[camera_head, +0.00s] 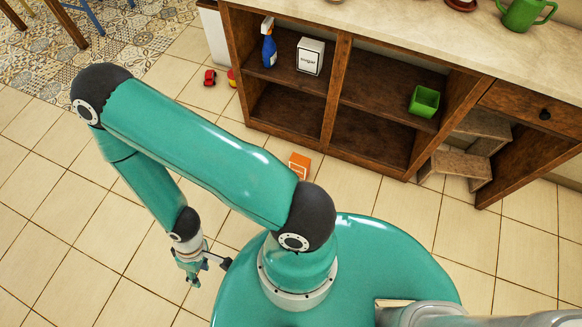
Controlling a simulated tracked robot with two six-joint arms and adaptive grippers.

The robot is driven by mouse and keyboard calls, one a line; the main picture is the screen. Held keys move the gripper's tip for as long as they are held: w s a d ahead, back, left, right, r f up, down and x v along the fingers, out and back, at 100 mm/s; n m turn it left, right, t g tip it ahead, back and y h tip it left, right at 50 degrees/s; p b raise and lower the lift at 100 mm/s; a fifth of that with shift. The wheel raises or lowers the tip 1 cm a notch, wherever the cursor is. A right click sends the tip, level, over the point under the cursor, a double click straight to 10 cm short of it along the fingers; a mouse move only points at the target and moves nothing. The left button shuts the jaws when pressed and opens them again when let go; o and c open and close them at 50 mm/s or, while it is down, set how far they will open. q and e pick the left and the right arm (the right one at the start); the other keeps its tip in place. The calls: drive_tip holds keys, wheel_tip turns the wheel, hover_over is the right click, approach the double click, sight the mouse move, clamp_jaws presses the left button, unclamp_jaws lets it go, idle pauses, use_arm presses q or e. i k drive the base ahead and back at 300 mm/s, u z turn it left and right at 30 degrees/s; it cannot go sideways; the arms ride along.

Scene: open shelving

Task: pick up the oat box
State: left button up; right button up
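An orange box (299,165) with a pale patch on its front stands on the tiled floor in front of the shelving. It looks like the oat box, but its print is too small to read. My teal arm hides part of its lower side.
The wooden shelving (335,90) holds a blue spray bottle (269,50), a white sugar box (310,56) and a green bin (424,101). A red toy car (210,77) lies on the floor. A step stool (460,168) stands at right. The floor at left is clear.

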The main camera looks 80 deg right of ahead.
sight(300, 165)
drive_tip(key=u, duration=0.35)
drive_tip(key=i, duration=0.2)
drive_tip(key=z, duration=2.65)
drive_tip(key=i, duration=0.15)
drive_tip(key=z, duration=1.05)
drive_tip(key=k, duration=0.5)
drive_tip(key=z, duration=0.45)
drive_tip(key=i, duration=1.5)
drive_tip(key=u, duration=0.35)
